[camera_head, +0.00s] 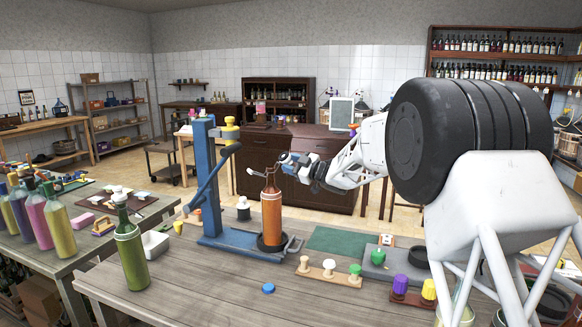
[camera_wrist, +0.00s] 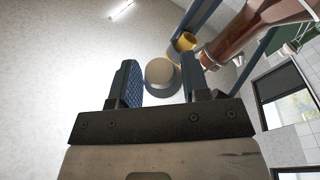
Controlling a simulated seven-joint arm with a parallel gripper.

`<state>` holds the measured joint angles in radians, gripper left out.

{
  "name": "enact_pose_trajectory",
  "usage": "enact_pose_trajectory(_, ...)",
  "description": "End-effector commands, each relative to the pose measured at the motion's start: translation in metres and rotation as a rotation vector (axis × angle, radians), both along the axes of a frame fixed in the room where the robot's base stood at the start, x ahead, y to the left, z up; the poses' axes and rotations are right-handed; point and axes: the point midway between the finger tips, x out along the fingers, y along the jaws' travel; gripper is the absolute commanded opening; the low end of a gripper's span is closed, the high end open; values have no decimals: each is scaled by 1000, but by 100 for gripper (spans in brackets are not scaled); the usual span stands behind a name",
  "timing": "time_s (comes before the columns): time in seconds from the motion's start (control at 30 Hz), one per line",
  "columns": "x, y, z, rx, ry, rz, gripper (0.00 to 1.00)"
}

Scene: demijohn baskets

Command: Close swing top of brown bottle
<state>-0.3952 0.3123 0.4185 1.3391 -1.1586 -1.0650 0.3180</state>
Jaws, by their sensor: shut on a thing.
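The brown bottle (camera_head: 271,215) stands upright on the base of the blue press, on the bench. Thin wire shows around its neck in the head view. In the wrist view the brown bottle (camera_wrist: 250,30) enters from the upper right, its neck end close to the right finger. My gripper (camera_head: 284,161) is at the height of the bottle's mouth, just right of it. In the wrist view my gripper (camera_wrist: 163,82) has a pale round stopper (camera_wrist: 161,71) with a grey underside between its fingers. The stopper is beside the bottle mouth, apart from it.
The blue press (camera_head: 209,185) with its lever stands directly left of the bottle. A green bottle (camera_head: 130,250) stands at the front left. A wooden rack of stoppers (camera_head: 329,273), a green mat (camera_head: 337,241) and a blue cap (camera_head: 268,288) lie around. The front bench top is partly clear.

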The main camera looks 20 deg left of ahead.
Motion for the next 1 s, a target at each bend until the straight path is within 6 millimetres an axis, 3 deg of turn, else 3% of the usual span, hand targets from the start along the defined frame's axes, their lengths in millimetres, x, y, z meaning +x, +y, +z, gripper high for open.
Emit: enact_pose_trajectory(1.0, -2, 2, 24, -359, -361, 0, 19)
